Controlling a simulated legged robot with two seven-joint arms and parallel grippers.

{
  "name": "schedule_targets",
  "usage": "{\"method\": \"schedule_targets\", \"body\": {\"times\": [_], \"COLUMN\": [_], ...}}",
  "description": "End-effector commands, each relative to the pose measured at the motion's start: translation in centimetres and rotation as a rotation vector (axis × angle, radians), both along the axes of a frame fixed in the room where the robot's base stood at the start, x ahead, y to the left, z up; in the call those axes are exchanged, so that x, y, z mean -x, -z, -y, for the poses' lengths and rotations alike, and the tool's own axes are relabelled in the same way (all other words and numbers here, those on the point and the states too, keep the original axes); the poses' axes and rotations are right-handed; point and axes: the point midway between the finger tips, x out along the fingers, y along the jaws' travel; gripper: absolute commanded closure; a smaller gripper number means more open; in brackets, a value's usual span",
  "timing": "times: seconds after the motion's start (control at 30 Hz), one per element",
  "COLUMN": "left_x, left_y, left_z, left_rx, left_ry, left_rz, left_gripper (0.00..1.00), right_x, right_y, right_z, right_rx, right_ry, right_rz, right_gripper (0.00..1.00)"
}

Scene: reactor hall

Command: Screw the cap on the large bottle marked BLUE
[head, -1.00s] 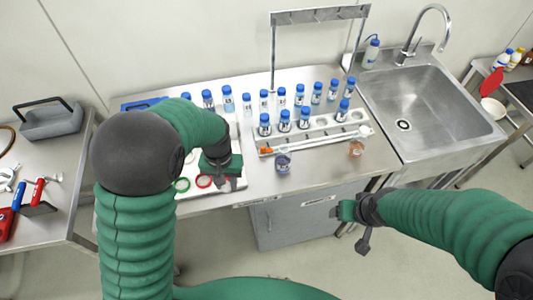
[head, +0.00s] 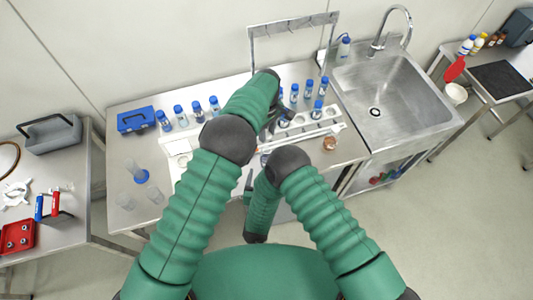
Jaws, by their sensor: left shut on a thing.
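My left gripper (head: 273,118) is over the bottle rack, mostly hidden behind my left forearm. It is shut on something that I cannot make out. Several blue-capped bottles (head: 308,88) stand upright at the back of the steel bench, right of that forearm. More stand to its left, such as a bottle (head: 181,116). A small jar (head: 265,158) at the front edge is mostly covered by my arms. Labels are too small to read, so I cannot tell which is the large bottle marked BLUE. My right arm is folded in front of the bench; its gripper (head: 248,184) is mostly hidden.
A white rack (head: 327,115) and a jar with orange-brown contents (head: 330,143) are on the bench's right. A metal frame (head: 295,22) rises behind. A sink (head: 395,95) is at right. A side table holds tools (head: 54,205).

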Motion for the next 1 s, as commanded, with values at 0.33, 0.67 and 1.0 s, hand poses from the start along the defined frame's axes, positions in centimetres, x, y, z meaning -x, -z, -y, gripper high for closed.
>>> {"method": "schedule_targets", "body": {"times": [0.33, 0.67, 1.0], "left_x": [-0.1, -0.1, 0.0], "left_y": [0.1, 0.1, 0.1], "left_z": [-0.1, -0.1, -0.1], "left_rx": [0.000, 0.000, 0.000], "left_ry": [-0.002, -0.001, -0.001], "left_rz": [0.000, 0.000, 0.000], "left_gripper": [1.00, 1.00, 1.00], "right_x": [-0.2, -4.7, -10.1], "right_y": [0.2, 2.1, 4.3], "right_z": [0.0, 0.6, 1.0], "right_rx": [0.002, 0.002, 0.001], "right_ry": [0.002, 0.006, 0.002], "right_rz": [0.004, 0.005, 0.004], "right_gripper": [0.26, 0.26, 0.26]}}
